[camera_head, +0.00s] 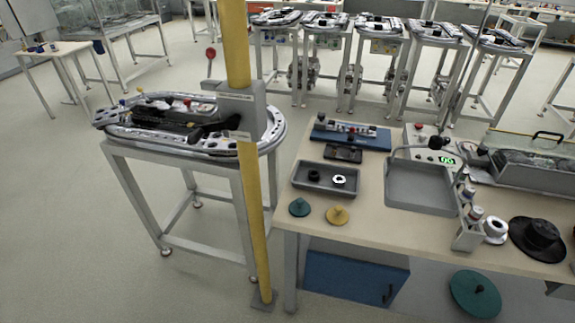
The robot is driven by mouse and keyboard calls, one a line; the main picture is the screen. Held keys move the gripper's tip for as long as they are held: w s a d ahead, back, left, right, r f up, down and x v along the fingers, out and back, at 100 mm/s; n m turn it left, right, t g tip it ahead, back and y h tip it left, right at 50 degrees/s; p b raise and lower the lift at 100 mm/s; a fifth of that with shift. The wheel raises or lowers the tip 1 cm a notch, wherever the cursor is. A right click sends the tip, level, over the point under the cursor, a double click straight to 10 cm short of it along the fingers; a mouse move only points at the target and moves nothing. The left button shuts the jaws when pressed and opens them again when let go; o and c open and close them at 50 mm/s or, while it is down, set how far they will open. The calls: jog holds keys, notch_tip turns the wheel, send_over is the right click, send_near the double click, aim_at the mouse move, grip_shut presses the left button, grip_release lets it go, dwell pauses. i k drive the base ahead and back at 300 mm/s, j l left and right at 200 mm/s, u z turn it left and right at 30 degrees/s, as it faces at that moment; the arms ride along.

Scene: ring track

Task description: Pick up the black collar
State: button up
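A small black ring-shaped piece (314,176), which looks like the black collar, lies in the left half of a shallow grey tray (325,190) on the workbench. A white ring (339,180) with a dark centre lies in the same tray, a little to the right and apart from it. My gripper is not clearly visible in this view.
The wooden bench (395,218) also holds a green knob piece (300,207), a yellow one (337,215), a larger grey bin (420,187) and a black hat-shaped object (538,237). A yellow post (250,200) stands left of the bench, before a ring track (265,132).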

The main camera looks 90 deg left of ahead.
aim_at(314, 175)
jog(key=u, duration=2.05)
